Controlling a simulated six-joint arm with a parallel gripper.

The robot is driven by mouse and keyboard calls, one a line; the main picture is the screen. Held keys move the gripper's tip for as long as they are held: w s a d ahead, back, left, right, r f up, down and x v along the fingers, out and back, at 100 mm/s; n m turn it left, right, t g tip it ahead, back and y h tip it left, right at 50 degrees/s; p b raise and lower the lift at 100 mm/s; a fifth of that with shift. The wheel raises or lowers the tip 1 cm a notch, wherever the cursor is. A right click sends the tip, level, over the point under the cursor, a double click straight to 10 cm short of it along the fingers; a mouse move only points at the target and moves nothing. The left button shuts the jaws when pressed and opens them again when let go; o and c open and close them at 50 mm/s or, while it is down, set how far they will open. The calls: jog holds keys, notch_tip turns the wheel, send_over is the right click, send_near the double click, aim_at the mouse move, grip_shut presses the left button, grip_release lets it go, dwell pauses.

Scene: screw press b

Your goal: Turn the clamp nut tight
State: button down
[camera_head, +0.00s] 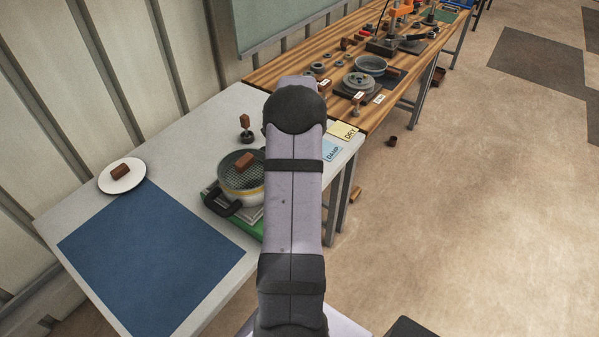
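My own arm rises from the bottom middle and reaches over the far end of the grey table (75,205). My gripper is not visible; the arm itself hides that area. I cannot pick out the clamp nut for certain. A small dark stand with a brown block on top (245,128) stands on the grey table, left of my arm. A round grey metal fixture (360,83) sits on a dark plate on the wooden bench, right of the arm's far end. Small grey rings (318,67) lie near it.
A round pan with a mesh (228,186) holds a brown block. A white plate (135,183) carries another block. A blue mat (145,262) lies clear. Labels reading DAMP (330,150) and DRY (342,131) lie at the table edge. A grey bowl (371,66) stands on the bench.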

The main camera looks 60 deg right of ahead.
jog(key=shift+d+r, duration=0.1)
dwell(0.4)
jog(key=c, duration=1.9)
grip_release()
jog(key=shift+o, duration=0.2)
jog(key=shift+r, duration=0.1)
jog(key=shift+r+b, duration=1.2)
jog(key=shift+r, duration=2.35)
